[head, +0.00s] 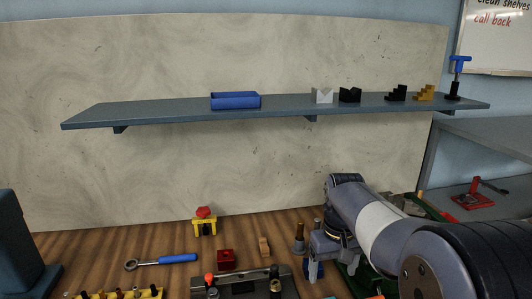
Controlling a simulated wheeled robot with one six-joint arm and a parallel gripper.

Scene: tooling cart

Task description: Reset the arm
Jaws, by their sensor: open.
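My arm reaches in from the lower right and bends down over the workbench. My gripper (315,268) points down at its end, in front of the bench's right part. It is open, and I see nothing held in it. Its fingertips are small and partly hidden among the items below, so I cannot tell how far above the bench they are.
A grey shelf (160,112) on the back wall holds a blue tray (236,100) and several small blocks. The wooden bench (90,262) carries a blue-handled ratchet (165,260), a yellow-and-red part (204,222), a red block (226,260) and a dark fixture (245,287).

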